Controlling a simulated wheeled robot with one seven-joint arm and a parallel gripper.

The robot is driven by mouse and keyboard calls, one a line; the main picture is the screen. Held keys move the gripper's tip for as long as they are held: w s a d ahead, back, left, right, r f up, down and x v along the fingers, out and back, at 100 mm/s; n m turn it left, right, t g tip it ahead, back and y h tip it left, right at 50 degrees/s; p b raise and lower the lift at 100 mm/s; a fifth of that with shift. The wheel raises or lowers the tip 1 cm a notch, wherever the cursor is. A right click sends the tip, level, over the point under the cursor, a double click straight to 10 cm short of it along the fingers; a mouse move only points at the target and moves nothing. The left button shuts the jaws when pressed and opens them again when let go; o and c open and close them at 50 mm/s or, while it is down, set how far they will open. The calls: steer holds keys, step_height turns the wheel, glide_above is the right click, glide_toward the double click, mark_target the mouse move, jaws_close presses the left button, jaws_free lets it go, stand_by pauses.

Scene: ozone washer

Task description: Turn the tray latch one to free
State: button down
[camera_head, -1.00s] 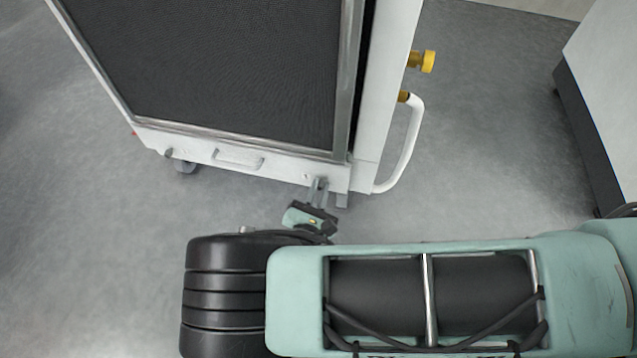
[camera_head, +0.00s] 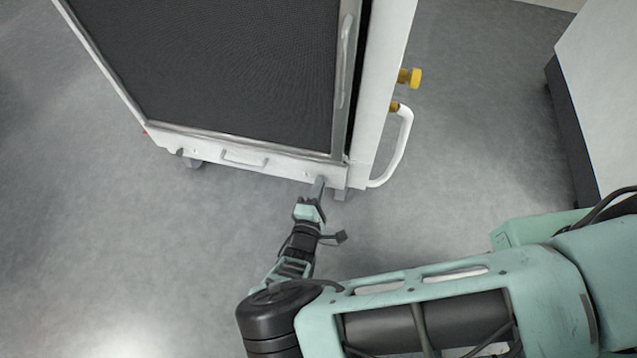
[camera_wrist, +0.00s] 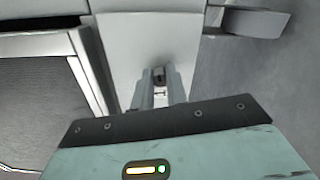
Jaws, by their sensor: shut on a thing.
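The white-framed ozone washer (camera_head: 366,112) stands upper left to centre in the head view. Its low white tray front (camera_head: 215,153) has a recessed handle in the middle. My gripper (camera_head: 319,183) is at the right end of this front, its fingers reaching up to it. In the wrist view, my gripper (camera_wrist: 160,88) has its two narrow fingers closed around a small dark metal tray latch (camera_wrist: 159,74) on the white panel. In the head view the fingers hide this latch. A similar small fitting (camera_head: 181,153) shows at the front's left end.
A bent white handle (camera_head: 404,150) and yellow knobs (camera_head: 409,77) stick out from the washer's right side. A pale cabinet (camera_head: 605,90) with a dark base stands at the right. The grey floor (camera_head: 120,250) is clear at left and between washer and cabinet.

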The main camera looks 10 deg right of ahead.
steer(key=shift+m+p, duration=0.55)
steer(key=shift+m, duration=0.75)
steer(key=c, duration=1.4)
jaws_free()
steer(key=shift+c, duration=0.2)
